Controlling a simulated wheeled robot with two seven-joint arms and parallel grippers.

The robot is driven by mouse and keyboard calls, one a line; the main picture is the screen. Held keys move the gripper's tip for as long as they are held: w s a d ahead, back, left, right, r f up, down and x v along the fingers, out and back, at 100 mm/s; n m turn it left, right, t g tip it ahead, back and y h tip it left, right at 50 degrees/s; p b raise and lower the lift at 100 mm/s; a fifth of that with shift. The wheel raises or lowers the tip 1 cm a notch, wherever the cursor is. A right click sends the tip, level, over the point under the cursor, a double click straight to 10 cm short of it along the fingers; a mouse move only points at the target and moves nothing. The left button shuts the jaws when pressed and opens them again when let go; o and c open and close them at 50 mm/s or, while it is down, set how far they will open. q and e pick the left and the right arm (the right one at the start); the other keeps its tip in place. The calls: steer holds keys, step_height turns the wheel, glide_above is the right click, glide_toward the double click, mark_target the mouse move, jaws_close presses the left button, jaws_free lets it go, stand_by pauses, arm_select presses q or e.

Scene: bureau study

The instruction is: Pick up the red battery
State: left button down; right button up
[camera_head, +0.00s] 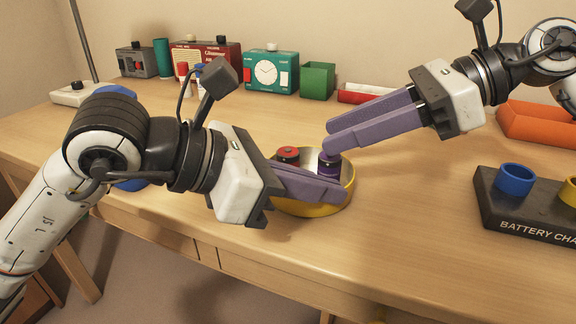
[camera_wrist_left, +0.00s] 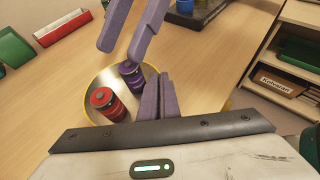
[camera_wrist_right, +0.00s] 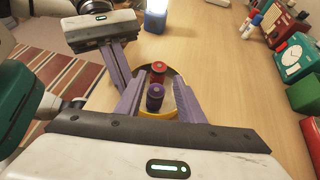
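The red battery (camera_head: 288,155) stands upright in the left part of a round yellow tray (camera_head: 348,192); it also shows in the left wrist view (camera_wrist_left: 105,102) and the right wrist view (camera_wrist_right: 158,70). A purple battery (camera_head: 328,166) stands beside it on the right. My left gripper (camera_head: 342,194) has its fingers together and empty, over the tray's front edge, to the right of the red battery in the left wrist view. My right gripper (camera_head: 328,140) is open above the tray, its fingertips near the purple battery's top. The left fingers hide part of the tray.
A black battery charger (camera_head: 525,213) with blue and yellow rings stands at the right. An orange tray (camera_head: 535,122) is behind it. A teal clock (camera_head: 270,72), a green box (camera_head: 317,80) and a red radio (camera_head: 213,56) line the back. The desk between them and the yellow tray is clear.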

mark_target(287, 150)
arm_select(q)
steer(key=shift+f, duration=0.15)
arm_select(e)
steer(key=x, duration=0.9)
steer(key=shift+s+f, duration=0.1)
steer(key=shift+a, duration=0.1)
arm_select(q)
steer(key=shift+s+d, duration=0.1)
arm_select(e)
steer(key=shift+f, duration=0.1)
steer(key=shift+c, duration=0.5)
arm_select(q)
steer(key=shift+s, duration=0.1)
arm_select(e)
jaws_close()
arm_select(q)
steer(key=shift+w, duration=0.2)
arm_select(e)
step_height(287, 150, up, 10)
steer(key=shift+r, duration=0.15)
arm_select(q)
steer(key=c, duration=2)
jaws_free()
steer(key=shift+o, duration=0.3)
steer(key=shift+a, duration=0.2)
